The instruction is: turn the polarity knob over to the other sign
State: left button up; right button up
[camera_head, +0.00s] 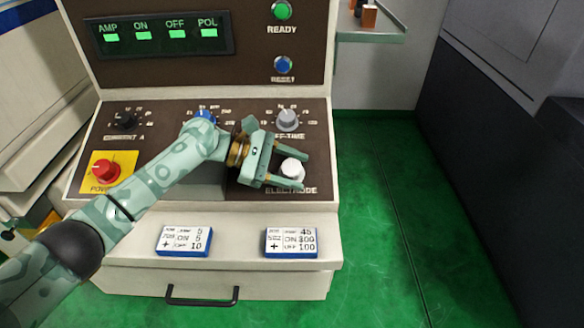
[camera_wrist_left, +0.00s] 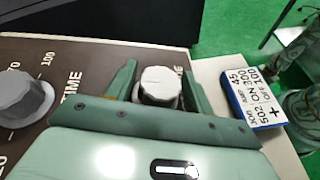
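The polarity knob is a white round knob (camera_head: 292,169) above the word ELECTRODE, at the lower right of the brown control panel. In the left wrist view the knob (camera_wrist_left: 160,86) stands between the two fingers, with a narrow gap on each side. My left gripper (camera_head: 304,170) is open around the knob, one finger on each side. The sign that the knob points to is hidden or too small to read. My right gripper is not in view.
A grey OFF-TIME knob (camera_head: 287,119) sits just behind the gripper. A blue knob (camera_head: 205,116) and a red knob (camera_head: 105,170) lie further left. Two cards (camera_head: 184,241) (camera_head: 291,243) lie on the front ledge. A display (camera_head: 160,34) shows green lights under AMP, ON, OFF and POL.

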pick_arm(q)
jog(key=shift+o, duration=0.2)
jog(key=p+v, duration=0.1)
jog(key=v, duration=1.5)
jog(key=shift+w+a, duration=0.1)
jog(key=shift+a, duration=0.05)
